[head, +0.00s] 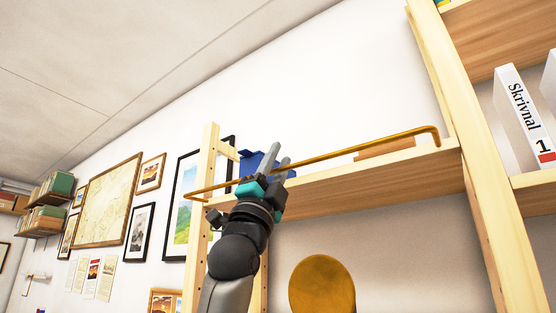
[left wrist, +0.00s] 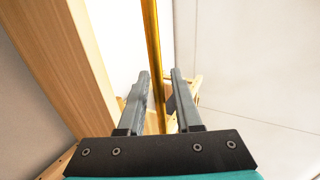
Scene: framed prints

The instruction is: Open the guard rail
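The guard rail (head: 345,152) is a thin golden rod along the front of a high wooden shelf (head: 370,180). It runs from the left upright to a bent end at the right upright. My left gripper (head: 279,155) reaches up to the rail left of its middle. In the left wrist view the rail (left wrist: 152,40) runs down between the two fingers of my left gripper (left wrist: 160,72). The fingers stand apart, with a gap beside the rail. I cannot tell whether either finger touches it. My right gripper is not in view.
A blue object (head: 249,161) and a light brown flat item (head: 387,147) sit on the shelf behind the rail. White binders (head: 524,112) stand on the right unit. A round golden-brown object (head: 322,286) is below. Framed prints (head: 107,200) hang on the left wall.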

